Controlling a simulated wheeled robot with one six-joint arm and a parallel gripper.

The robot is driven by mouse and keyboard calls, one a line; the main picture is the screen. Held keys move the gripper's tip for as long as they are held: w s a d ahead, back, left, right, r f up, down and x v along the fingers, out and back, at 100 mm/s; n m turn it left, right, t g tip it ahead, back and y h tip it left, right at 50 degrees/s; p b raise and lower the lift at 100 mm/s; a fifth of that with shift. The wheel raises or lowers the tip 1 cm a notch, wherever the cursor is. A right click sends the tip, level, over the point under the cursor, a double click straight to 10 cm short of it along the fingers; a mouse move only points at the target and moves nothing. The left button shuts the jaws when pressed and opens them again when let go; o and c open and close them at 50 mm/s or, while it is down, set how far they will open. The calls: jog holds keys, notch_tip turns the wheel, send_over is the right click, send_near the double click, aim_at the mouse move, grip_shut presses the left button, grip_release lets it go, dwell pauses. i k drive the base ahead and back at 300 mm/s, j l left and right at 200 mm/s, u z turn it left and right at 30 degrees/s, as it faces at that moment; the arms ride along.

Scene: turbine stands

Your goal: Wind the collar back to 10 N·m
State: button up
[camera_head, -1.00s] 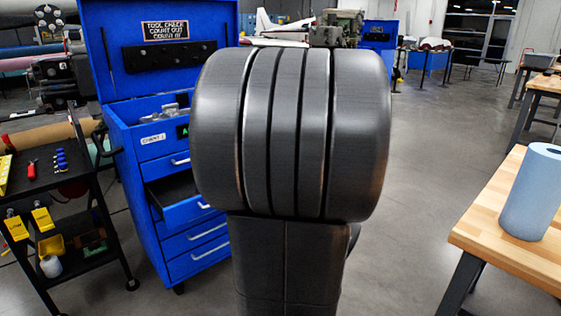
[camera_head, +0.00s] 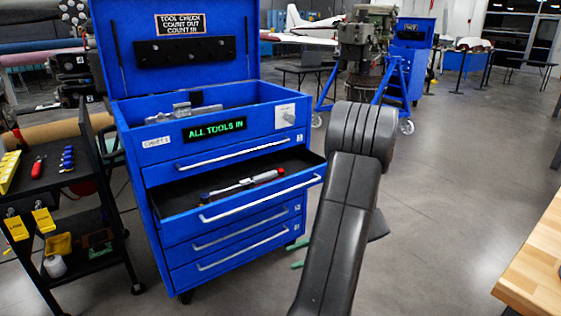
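A torque wrench (camera_head: 243,185) with a silver shaft and a red end lies in the open drawer (camera_head: 285,162) of the blue tool cabinet. Its red end points right, and the dark head end is at the left. The collar and its scale are too small to read. My arm rises in front, to the right of the cabinet, and its dark ribbed joint stands near the drawer's right corner. My gripper is not visible in this view.
The blue cabinet (camera_head: 160,226) has a raised lid and a green "ALL TOOLS IN" display (camera_head: 215,129). A black cart (camera_head: 70,190) with tools stands left. A wooden bench (camera_head: 540,270) is at right. An engine on a blue stand (camera_head: 368,60) is behind. Open floor lies at right.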

aim_at(280, 171)
jog(key=i+l+u, duration=0.25)
jog(key=i+l, duration=0.35)
jog(key=i, duration=0.3)
jog(key=i+l+u, duration=0.25)
jog(key=i+l, duration=0.5)
jog(key=i+l+u, duration=0.25)
jog(key=i+l, duration=0.1)
jog(key=i, duration=0.05)
